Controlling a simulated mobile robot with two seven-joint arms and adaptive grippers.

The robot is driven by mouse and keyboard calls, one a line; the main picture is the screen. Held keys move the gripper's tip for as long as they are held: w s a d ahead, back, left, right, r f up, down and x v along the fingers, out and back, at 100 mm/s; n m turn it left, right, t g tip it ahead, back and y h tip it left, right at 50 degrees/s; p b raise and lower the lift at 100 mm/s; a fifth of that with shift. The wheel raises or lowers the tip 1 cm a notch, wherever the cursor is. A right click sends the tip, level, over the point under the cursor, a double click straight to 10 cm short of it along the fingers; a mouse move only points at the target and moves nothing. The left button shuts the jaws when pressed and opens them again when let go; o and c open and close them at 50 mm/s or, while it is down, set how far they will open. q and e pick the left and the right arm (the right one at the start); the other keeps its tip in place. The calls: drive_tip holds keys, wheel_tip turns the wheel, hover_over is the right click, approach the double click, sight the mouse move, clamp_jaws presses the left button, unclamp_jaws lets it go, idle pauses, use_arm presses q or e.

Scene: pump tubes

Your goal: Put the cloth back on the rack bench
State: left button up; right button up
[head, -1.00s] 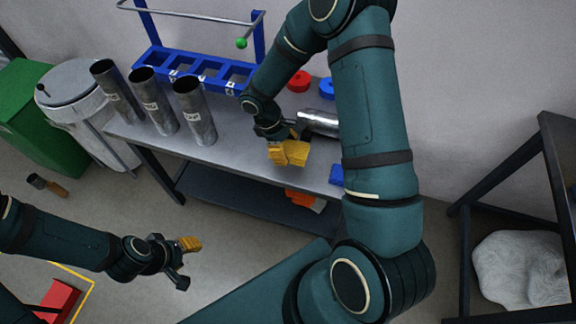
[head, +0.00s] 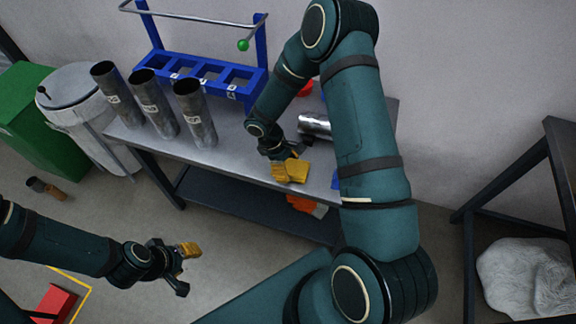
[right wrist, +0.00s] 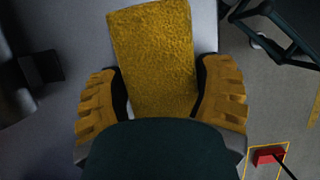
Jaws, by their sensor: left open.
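The yellow cloth (head: 289,173) shows in the head view over the front part of the rack bench (head: 240,150). In the right wrist view the cloth (right wrist: 153,55) sits between the two yellow-padded fingers of my right gripper (right wrist: 160,78), with a finger against each side. My right gripper (head: 287,156) is shut on it. Whether the cloth touches the bench top cannot be told. My left gripper (head: 187,268) is open and empty above the floor, in front of the bench at the lower left.
Three metal tubes (head: 155,105) stand on the bench's left part, before a blue rack (head: 200,72). A metal cylinder (head: 314,125) lies behind my right gripper. Orange items (head: 304,204) lie on the lower shelf. A dark frame (head: 520,170) stands at right.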

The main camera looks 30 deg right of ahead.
drive_tip(key=o, duration=0.4)
drive_tip(key=shift+w+r+p, duration=0.1)
drive_tip(key=shift+r+p, duration=0.2)
drive_tip(key=shift+r, duration=0.1)
drive_tip(key=p+v, duration=0.2)
drive_tip(key=v, duration=0.9)
drive_tip(key=shift+s+a+f+m+t+y, duration=0.85)
drive_tip(key=shift+s+a+f+m+y, duration=0.5)
drive_tip(key=shift+s+a, duration=1.05)
drive_tip(key=shift+s+a+f+m+t+y, duration=0.85)
drive_tip(key=shift+s+a+f+m, duration=0.85)
drive_tip(key=shift+s+a, duration=0.7)
drive_tip(key=shift+s+a+f+m+t+y, duration=0.8)
drive_tip(key=shift+s+a+f+m+y, duration=0.4)
drive_tip(key=shift+s+a+m, duration=0.9)
drive_tip(key=shift+s+a+n, duration=0.3)
drive_tip(key=shift+n, duration=0.05)
